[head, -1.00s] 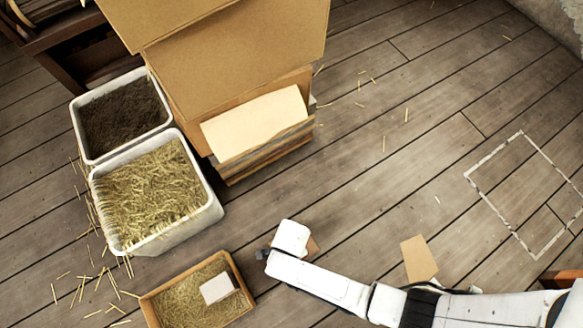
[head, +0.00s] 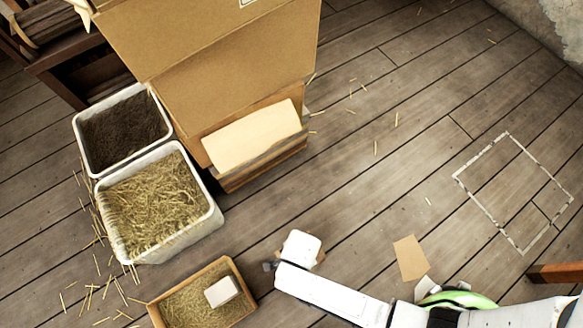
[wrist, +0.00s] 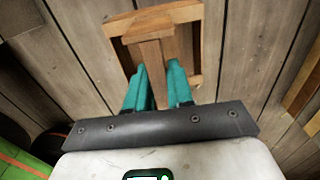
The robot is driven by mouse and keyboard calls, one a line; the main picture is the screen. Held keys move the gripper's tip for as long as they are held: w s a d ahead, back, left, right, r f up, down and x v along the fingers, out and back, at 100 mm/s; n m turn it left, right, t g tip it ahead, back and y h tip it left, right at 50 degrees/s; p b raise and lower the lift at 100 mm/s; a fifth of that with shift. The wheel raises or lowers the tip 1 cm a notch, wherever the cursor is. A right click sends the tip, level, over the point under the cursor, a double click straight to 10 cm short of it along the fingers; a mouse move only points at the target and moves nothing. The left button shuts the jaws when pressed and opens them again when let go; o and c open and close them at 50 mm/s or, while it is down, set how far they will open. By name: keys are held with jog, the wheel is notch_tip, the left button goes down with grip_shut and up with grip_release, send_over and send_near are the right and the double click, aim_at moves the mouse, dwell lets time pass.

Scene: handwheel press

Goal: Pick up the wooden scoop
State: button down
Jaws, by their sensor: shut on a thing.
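The wooden scoop (wrist: 187,14) shows in the wrist view as a pale brown, box-like wooden piece with raised edges and a thick block in its middle. My gripper (wrist: 160,75) has its two teal fingers on either side of the scoop's near part and is shut on it. The contact itself is partly hidden by the fingers. In the head view a small brown part of the scoop (head: 319,257) shows beside my white wrist, which hides the rest. I cannot tell whether the scoop touches the floor.
A low wooden tray (head: 243,283) with straw and a white block (head: 222,291) lies left of my wrist. White bins of straw (head: 217,213) and dark soil (head: 76,133) stand beyond, beside cardboard boxes (head: 235,75). A cardboard piece (head: 410,258) lies right.

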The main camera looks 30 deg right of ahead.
jog(key=s+d+r+p, duration=0.2)
jog(key=s+r+p, duration=0.2)
jog(key=s, duration=0.6)
jog(key=shift+d+r, duration=0.35)
jog(key=shift+r, duration=0.5)
